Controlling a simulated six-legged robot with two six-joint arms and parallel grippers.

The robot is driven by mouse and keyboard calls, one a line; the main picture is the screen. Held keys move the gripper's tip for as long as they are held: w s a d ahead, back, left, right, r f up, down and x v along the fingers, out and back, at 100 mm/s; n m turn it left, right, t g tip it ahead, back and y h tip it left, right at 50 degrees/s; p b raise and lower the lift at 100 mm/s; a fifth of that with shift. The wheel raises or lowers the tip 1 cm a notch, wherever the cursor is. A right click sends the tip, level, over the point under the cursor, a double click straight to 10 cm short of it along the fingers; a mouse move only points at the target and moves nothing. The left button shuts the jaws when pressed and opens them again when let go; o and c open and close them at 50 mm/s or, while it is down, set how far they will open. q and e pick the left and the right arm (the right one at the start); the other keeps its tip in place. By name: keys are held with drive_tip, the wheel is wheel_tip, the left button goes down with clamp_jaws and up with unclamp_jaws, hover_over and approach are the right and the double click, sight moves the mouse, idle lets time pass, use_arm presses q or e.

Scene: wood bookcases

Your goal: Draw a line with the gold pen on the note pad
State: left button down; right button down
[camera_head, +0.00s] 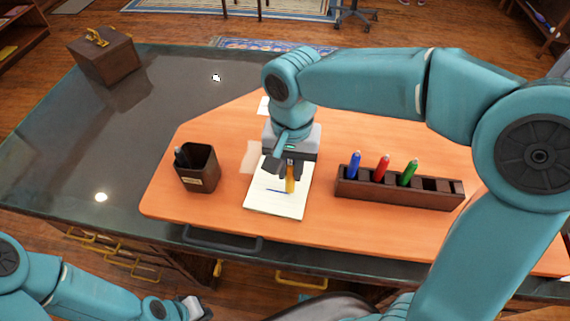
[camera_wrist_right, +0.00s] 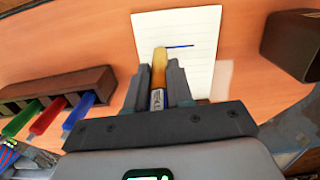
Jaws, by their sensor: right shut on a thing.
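My right gripper (camera_head: 288,170) is over the note pad and shut on the gold pen (camera_head: 290,182). The pen points down at the pad, and it also shows between the fingers in the right wrist view (camera_wrist_right: 159,70). The white lined note pad (camera_head: 272,207) lies on the orange desk top. A short blue line (camera_wrist_right: 180,46) is on the pad beside the pen. I cannot tell whether the tip touches the paper. My left gripper (camera_head: 197,308) is low at the bottom left, away from the pad; its fingers do not show clearly.
A dark wooden pen holder (camera_head: 415,195) with blue, red and green pens stands right of the pad. A brown cup (camera_head: 198,172) with a dark pen stands left of it. A brown box (camera_head: 106,60) sits at the far left corner. The dark desk surface (camera_head: 150,115) is mostly clear.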

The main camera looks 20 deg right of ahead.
drive_tip(key=shift+w+a, duration=0.25)
drive_tip(key=shift+a, duration=0.1)
drive_tip(key=shift+w+a+p, duration=0.15)
drive_tip(key=shift+a+p, duration=0.05)
drive_tip(key=shift+p, duration=0.15)
drive_tip(key=shift+w+a, duration=0.1)
drive_tip(key=shift+w+a, duration=0.35)
drive_tip(key=shift+a, duration=0.1)
drive_tip(key=shift+a, duration=0.1)
drive_tip(key=shift+w+a+p, duration=0.45)
drive_tip(key=shift+p, duration=0.05)
drive_tip(key=shift+a, duration=0.1)
drive_tip(key=shift+w+a, duration=0.35)
drive_tip(key=shift+a, duration=0.1)
drive_tip(key=shift+f, duration=0.1)
